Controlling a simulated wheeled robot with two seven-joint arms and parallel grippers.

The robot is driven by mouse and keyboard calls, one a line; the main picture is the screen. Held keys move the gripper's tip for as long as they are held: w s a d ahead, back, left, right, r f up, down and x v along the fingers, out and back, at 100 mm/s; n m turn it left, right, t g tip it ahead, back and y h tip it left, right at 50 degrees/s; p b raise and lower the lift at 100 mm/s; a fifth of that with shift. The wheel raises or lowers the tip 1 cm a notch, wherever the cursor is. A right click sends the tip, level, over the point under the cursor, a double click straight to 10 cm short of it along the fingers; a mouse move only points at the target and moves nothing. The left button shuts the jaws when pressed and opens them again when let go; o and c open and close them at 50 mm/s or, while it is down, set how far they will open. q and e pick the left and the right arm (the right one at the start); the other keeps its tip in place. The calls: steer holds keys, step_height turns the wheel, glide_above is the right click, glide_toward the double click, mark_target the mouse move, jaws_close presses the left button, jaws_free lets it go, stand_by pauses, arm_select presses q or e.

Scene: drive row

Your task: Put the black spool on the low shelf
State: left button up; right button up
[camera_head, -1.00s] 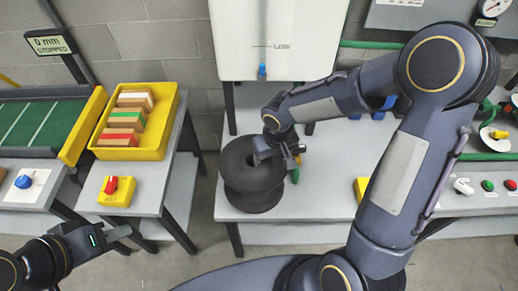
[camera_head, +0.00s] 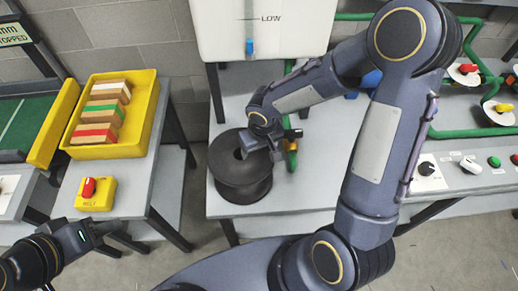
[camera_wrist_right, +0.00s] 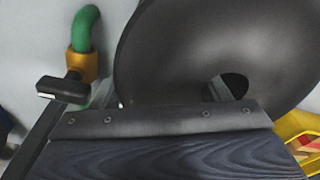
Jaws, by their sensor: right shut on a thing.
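The black spool (camera_head: 241,184) is at the left end of the grey bench (camera_head: 306,190), upright, its round flange facing up. My right gripper (camera_head: 272,146) is shut on the spool's upper flange at its right side. In the right wrist view the spool (camera_wrist_right: 225,45) fills the top right, close against the jaw. I cannot tell whether the spool rests on the bench or hangs just above it. My left gripper (camera_head: 103,230) is empty at the lower left, apart from the spool; its opening is unclear.
A yellow tray (camera_head: 151,105) of coloured blocks and a yellow box with a red knob (camera_head: 89,187) stand on the left table. A green pipe (camera_head: 291,163) rises near the spool. A white panel (camera_head: 290,30) stands behind. A floor gap separates the tables.

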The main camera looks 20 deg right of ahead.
steer(key=shift+f, duration=0.1)
steer(key=o, duration=1.7)
step_height(320, 180, up, 12)
steer(key=s, duration=0.1)
steer(key=s+d+r+m+t+y, duration=0.1)
steer(key=s+r, duration=0.1)
steer(key=s, duration=0.3)
steer(key=s+d+r+m+t+y, duration=0.1)
steer(key=s+d+r, duration=0.1)
steer(key=s, duration=0.3)
steer(key=s+d+r+t+y+p, duration=0.1)
steer(key=s+r+t, duration=0.1)
steer(key=s, duration=0.3)
steer(key=shift+s+d+r+m, duration=0.15)
steer(key=shift+s+d+m, duration=0.15)
steer(key=shift+d+m, duration=0.1)
steer(key=shift+s+a+y, duration=0.15)
steer(key=shift+s+y, duration=0.15)
steer(key=shift+s, duration=0.1)
